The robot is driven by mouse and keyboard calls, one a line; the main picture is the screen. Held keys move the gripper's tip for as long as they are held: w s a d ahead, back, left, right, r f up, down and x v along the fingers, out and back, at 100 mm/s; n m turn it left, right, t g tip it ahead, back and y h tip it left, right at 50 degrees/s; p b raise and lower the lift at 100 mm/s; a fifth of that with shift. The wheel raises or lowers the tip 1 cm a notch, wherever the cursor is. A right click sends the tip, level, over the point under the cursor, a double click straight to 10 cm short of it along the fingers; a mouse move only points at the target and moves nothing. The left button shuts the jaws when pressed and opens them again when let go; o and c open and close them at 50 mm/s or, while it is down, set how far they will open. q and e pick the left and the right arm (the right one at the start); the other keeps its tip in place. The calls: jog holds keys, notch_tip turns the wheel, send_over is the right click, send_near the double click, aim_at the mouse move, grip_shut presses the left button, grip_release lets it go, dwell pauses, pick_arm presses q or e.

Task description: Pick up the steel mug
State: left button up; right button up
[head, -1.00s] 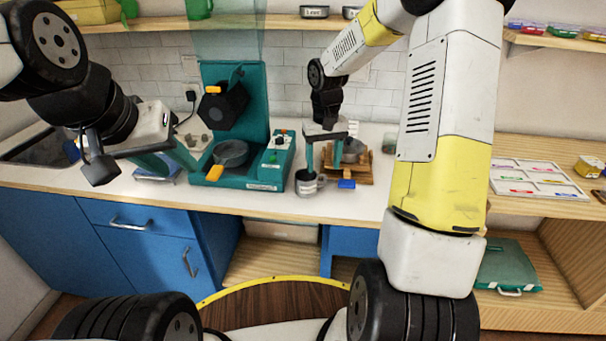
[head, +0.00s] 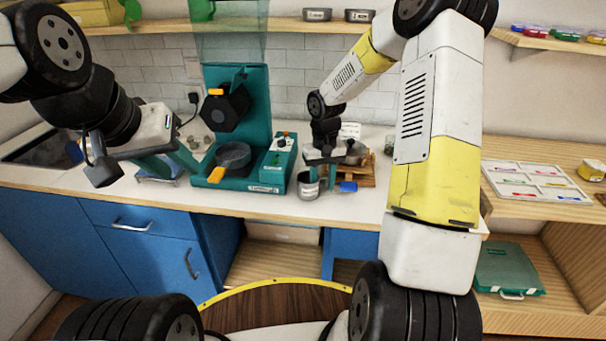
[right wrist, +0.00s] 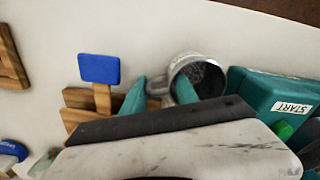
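The steel mug (head: 307,191) stands on the counter just right of the teal machine; it also shows in the right wrist view (right wrist: 207,74). My right gripper (head: 322,177) is down at the mug. In the right wrist view its teal fingers (right wrist: 161,88) are apart, one overlapping the mug's opening and the other to the left of the mug. The mug's handle appears to lie between them; contact is unclear. My left gripper (head: 172,163) is empty, its teal fingers apart, over the counter left of the machine.
The teal machine (head: 262,187) with a dark pan (head: 233,156) stands close left of the mug. A wooden stand (head: 358,175) with a blue-ended handle (head: 348,187) is close right. The counter's front edge is near the mug. A sorting tray (head: 535,182) lies far right.

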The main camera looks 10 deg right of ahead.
grip_shut()
jog(key=shift+r, duration=0.1)
